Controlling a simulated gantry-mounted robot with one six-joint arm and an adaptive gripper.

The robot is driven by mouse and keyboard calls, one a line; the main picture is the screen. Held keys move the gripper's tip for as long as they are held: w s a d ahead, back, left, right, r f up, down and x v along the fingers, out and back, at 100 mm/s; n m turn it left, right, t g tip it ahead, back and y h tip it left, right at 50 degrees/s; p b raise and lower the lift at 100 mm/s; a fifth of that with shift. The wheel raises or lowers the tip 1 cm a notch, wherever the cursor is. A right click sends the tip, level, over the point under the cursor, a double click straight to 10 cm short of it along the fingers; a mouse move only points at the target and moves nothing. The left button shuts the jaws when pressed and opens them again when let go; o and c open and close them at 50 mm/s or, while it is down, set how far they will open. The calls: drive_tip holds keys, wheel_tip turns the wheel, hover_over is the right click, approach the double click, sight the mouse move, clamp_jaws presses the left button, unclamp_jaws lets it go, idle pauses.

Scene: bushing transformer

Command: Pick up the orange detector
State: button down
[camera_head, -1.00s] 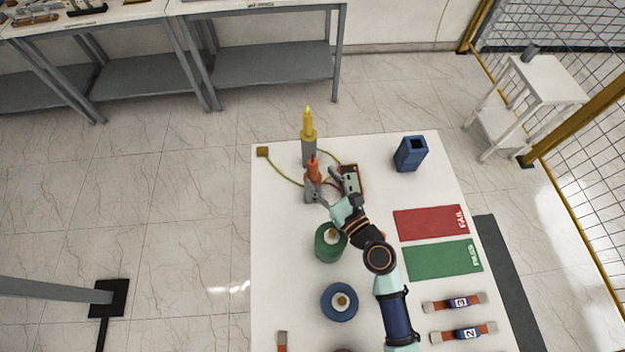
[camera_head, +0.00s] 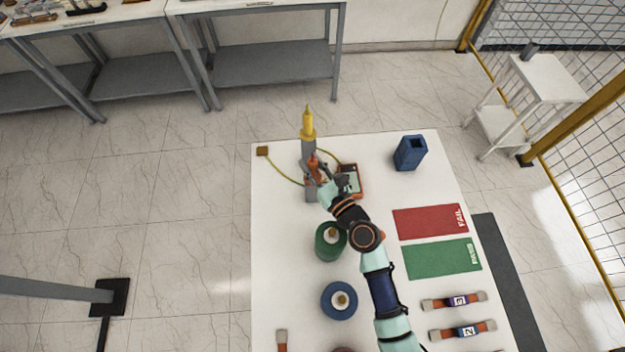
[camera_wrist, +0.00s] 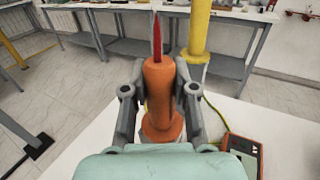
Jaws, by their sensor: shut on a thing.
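The orange detector (camera_wrist: 162,92) stands upright in the middle of the wrist view, with a red pointed tip at its top. In the head view the orange detector (camera_head: 313,168) is at the back left of the white table, partly hidden by my gripper. A grey stand (camera_head: 312,193) shows below it. My gripper (camera_wrist: 160,85) has one grey finger on each side of the detector's orange body and is shut on it. In the head view my gripper (camera_head: 318,176) is at the detector. Whether the detector is lifted off its stand cannot be told.
A yellow-topped probe (camera_head: 308,125) stands close behind the detector. An orange meter (camera_head: 350,180) with a yellow cable lies to the right. Green (camera_head: 331,242) and blue (camera_head: 339,301) bushings stand in front. A blue holder (camera_head: 410,153) and red FAIL mat (camera_head: 430,221) are to the right.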

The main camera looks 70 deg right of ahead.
wheel_tip(320, 180, up, 20)
drive_tip(key=p, duration=1.2)
